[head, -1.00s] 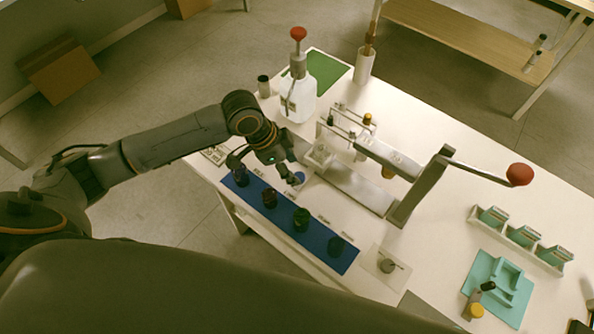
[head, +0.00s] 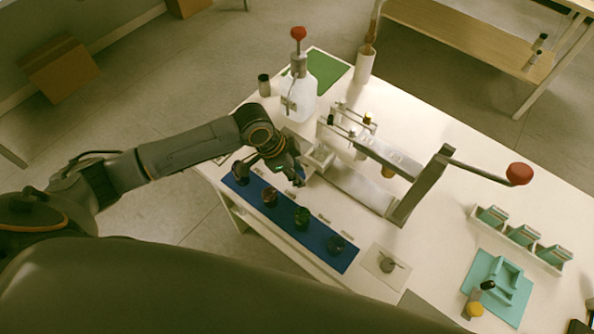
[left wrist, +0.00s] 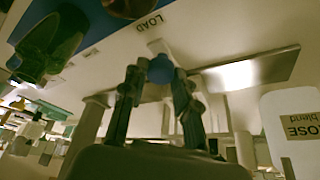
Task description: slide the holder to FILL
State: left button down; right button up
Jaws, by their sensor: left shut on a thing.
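The left gripper (head: 297,178) is at the left end of the press rig, beside the blue strip. In the left wrist view its fingers (left wrist: 159,82) are closed around a round blue knob (left wrist: 160,68). The knob is on the pale holder (head: 318,158), which sits at the left end of a metal track (head: 358,190); the gripper hides part of it. A LOAD label (left wrist: 147,24) is near the knob in the wrist view. I cannot read a FILL label. The right gripper is out of view.
A white pump bottle (head: 299,98) stands behind the gripper. The press lever with a red knob (head: 519,174) reaches over the table at right. Teal boxes (head: 524,236) sit far right.

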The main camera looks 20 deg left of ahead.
pick_arm(q)
jog(key=w+a, duration=0.1)
jog(key=a, duration=0.2)
jog(key=w+a, duration=0.1)
jog(key=a, duration=0.2)
jog(key=w+a, duration=0.1)
jog(key=a, duration=0.3)
jog(key=shift+w+f+p, duration=0.1)
jog(key=shift+w+p, duration=0.2)
jog(key=shift+p, duration=0.1)
jog(key=shift+w+a, duration=0.15)
jog(key=shift+a, duration=0.2)
jog(key=c, duration=1)
grip_release()
jog(key=shift+a, duration=0.1)
jog(key=shift+c, duration=0.2)
jog(key=v, duration=1.2)
